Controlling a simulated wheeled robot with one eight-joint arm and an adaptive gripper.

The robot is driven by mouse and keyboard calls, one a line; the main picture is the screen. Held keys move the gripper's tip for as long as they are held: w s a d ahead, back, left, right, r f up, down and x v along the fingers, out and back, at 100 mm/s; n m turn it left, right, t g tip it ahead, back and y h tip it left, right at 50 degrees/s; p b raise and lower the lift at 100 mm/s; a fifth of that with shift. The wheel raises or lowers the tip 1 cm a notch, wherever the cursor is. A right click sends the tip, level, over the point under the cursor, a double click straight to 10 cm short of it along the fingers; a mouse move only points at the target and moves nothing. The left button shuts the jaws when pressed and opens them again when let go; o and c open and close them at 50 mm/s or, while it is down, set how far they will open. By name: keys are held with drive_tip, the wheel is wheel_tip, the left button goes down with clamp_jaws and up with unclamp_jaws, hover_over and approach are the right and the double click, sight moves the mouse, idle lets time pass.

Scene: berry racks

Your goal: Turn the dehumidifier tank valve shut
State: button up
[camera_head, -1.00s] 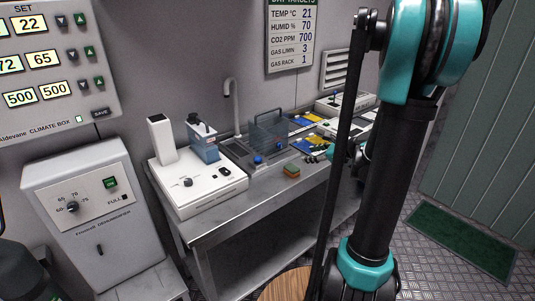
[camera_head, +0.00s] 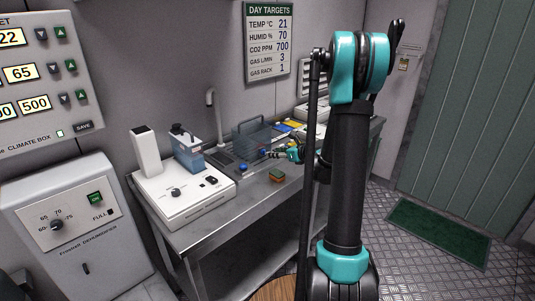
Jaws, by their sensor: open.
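The dehumidifier (camera_head: 78,235) is the pale cabinet at the lower left, with a dial, a green ON display and a FULL lamp. A small black upright lever (camera_head: 86,269) sits low on its front; I cannot tell for sure that this is the tank valve. My gripper (camera_head: 268,154) is small and partly hidden behind my own arm. It is open over the bench near the blue-grey rack, pointing left, well to the right of the dehumidifier. I see nothing held in it.
A steel bench (camera_head: 218,222) stands between the dehumidifier and my arm. It carries a white device (camera_head: 190,208), a blue tank (camera_head: 187,150), a blue-grey rack (camera_head: 250,138) and a sponge (camera_head: 277,175). A climate box (camera_head: 40,85) hangs above the dehumidifier. Floor shows at right.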

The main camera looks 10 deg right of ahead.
sight(264, 152)
drive_tip(key=x, duration=0.6)
clamp_jaws()
